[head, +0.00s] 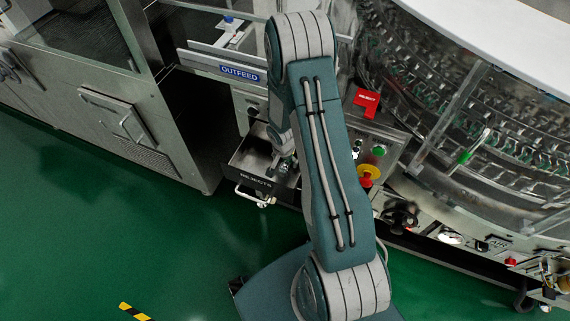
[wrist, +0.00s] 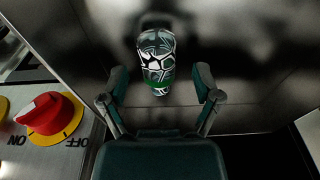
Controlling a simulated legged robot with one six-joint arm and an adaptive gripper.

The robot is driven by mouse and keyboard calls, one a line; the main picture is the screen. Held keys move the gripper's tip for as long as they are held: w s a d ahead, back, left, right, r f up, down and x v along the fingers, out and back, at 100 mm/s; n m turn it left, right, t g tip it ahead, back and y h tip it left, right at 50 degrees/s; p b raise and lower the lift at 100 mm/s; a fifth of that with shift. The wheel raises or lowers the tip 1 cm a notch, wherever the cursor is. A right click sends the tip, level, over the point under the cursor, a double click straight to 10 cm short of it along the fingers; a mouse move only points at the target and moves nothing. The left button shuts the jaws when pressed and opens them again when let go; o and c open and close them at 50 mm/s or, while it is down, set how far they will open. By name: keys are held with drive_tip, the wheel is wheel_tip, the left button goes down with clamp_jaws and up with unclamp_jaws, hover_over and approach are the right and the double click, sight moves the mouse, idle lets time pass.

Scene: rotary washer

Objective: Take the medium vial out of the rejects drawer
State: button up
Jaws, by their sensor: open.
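The rejects drawer (head: 249,181) is pulled open below the outfeed, its front marked REJECTS. In the wrist view its dark metal floor (wrist: 250,55) surrounds a clear vial (wrist: 157,58) with white and green reflections. I cannot tell whether the vial is upright or lying, and nothing beside it shows its size. My gripper (wrist: 161,80) is open, with one finger on each side of the near end of the vial and gaps between. In the head view my gripper (head: 284,166) reaches down into the drawer, and the vial cannot be made out there.
A red knob on a yellow plate (wrist: 48,115) is close left of my gripper in the wrist view. The head view shows the OUTFEED rail (head: 238,73) above the drawer, a red REJECT box (head: 366,102) and the washer's curved glass at right.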

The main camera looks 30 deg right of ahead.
drive_tip(key=shift+d+f, duration=0.15)
drive_tip(key=shift+f, duration=0.4)
drive_tip(key=c, duration=0.9)
